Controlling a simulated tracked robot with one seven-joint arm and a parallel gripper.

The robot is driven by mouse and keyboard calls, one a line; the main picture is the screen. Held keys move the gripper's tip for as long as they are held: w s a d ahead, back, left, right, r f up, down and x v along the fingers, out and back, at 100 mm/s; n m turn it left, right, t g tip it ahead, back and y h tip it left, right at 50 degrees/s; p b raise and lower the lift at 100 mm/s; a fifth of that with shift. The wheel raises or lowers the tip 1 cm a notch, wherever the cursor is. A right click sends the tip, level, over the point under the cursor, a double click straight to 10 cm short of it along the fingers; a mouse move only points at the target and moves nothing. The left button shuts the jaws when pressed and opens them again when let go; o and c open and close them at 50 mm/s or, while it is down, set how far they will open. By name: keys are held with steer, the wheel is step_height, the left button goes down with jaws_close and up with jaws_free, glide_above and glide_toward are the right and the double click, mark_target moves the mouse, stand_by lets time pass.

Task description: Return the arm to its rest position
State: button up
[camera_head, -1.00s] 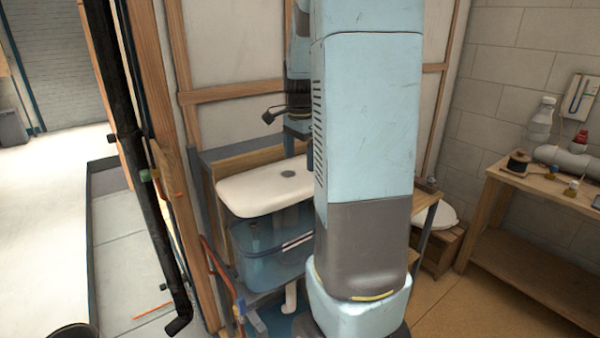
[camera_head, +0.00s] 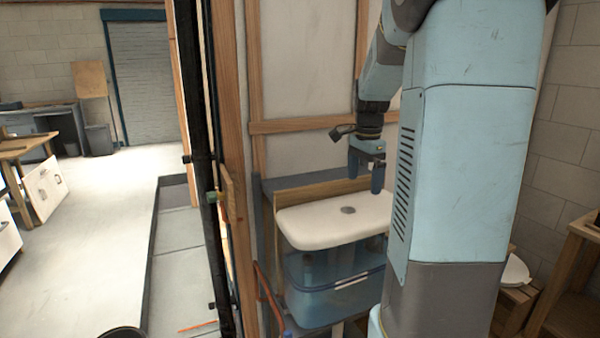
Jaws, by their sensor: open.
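My gripper (camera_head: 366,180) hangs pointing down above the white sink basin (camera_head: 325,224), near its back right side. Its fingers are apart and nothing shows between them. My light blue arm comes down to it from the upper right, and my large blue and grey column covers the right end of the basin. The gripper looks clear of the basin, though the exact gap is hard to judge.
A translucent blue bin (camera_head: 330,290) sits under the basin. A black vertical pipe (camera_head: 205,170) and wooden studs (camera_head: 235,150) stand left of it. A wooden bench (camera_head: 572,290) is at the right. Open floor (camera_head: 100,230) lies at the left.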

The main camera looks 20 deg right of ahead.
steer(key=s+a+r+n+t, duration=0.2)
steer(key=s+a+n, duration=0.6)
steer(key=s+a, duration=0.1)
steer(key=s+a+r+n+t, duration=0.2)
steer(key=s+a+n+t, duration=0.1)
steer(key=s+a+n, duration=0.6)
steer(key=shift+s+a+n+t, duration=0.3)
steer(key=shift+s+a, duration=0.4)
steer(key=shift+a, duration=0.25)
